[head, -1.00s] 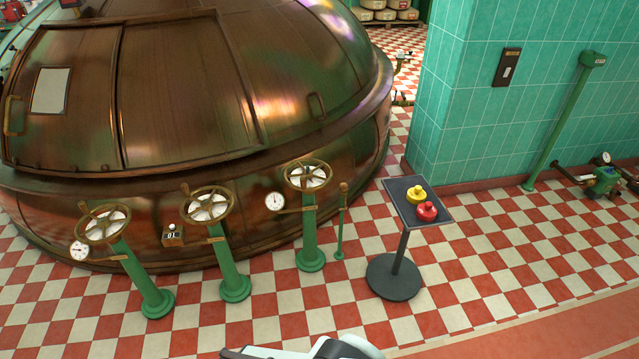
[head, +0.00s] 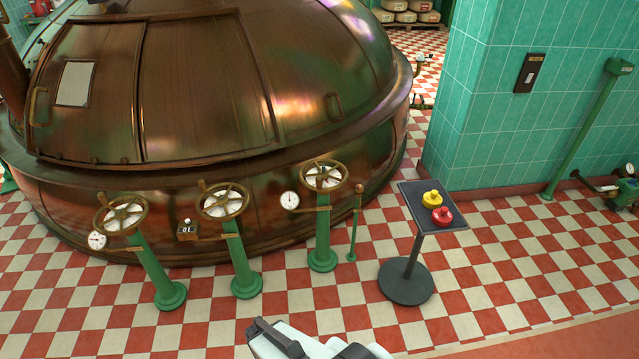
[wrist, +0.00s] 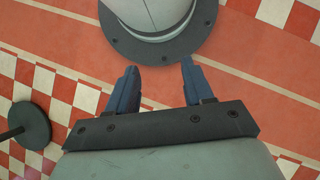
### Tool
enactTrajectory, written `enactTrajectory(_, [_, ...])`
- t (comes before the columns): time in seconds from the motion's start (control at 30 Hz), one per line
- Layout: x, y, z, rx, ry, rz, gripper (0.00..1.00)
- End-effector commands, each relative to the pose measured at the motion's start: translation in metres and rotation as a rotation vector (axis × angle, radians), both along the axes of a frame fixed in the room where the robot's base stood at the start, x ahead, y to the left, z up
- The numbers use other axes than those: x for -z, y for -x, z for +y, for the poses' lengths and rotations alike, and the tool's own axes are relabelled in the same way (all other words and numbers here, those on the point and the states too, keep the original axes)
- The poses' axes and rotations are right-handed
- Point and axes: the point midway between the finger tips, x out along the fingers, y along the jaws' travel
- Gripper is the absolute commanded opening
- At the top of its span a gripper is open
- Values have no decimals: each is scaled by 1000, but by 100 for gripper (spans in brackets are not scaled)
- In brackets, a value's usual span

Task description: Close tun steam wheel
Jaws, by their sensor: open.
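Three spoked handwheels with bronze rims stand on green pedestals in front of the copper kettle (head: 210,90). They are the left wheel (head: 121,215), the middle wheel (head: 223,200) and the right wheel (head: 324,175). I cannot tell from labels which one is the tun steam wheel. Dial gauges sit beside the left wheel (head: 97,240) and the right wheel (head: 290,201). A small counter box (head: 187,230) sits beside the middle one. My gripper (wrist: 158,82) is open and empty in the wrist view, over the floor, away from all wheels.
A dark stand (head: 405,283) right of the wheels carries a yellow button (head: 431,199) and a red button (head: 442,216). A thin green post with a lever (head: 354,222) stands beside the right wheel. A teal tiled wall (head: 500,120) rises at the right. Checkered floor before the wheels is clear.

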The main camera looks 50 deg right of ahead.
Motion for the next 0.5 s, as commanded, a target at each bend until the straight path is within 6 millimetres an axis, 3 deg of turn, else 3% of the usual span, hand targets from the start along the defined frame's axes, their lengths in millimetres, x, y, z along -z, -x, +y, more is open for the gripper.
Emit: enactTrajectory(0.5, [-7,-31,-109,324,44,-93,52])
